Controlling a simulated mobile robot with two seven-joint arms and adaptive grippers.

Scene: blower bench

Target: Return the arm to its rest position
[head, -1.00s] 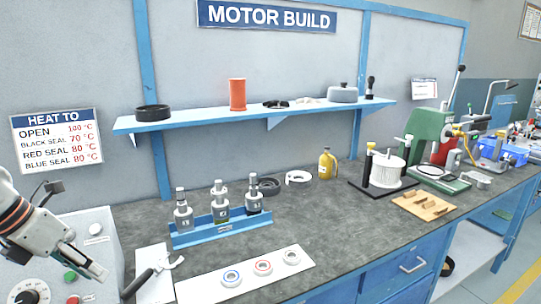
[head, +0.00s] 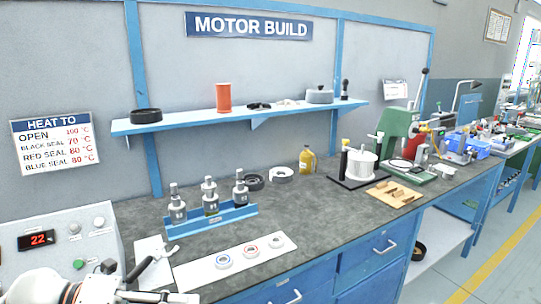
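My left arm shows at the bottom left corner of the head view, low in front of the control box. Its gripper (head: 178,298) points right along the bottom edge of the picture, below the white mat with the ring bearings. The picture cuts off part of it, and I cannot tell whether its fingers are open or shut. I see nothing clearly held in it. My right gripper is not in view.
A control box (head: 60,238) with a red "22" display stands close to my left arm. A black-handled tool (head: 140,268) lies near it. A white mat (head: 195,277) carries ring bearings. A blue rack (head: 215,222) holds three motor parts.

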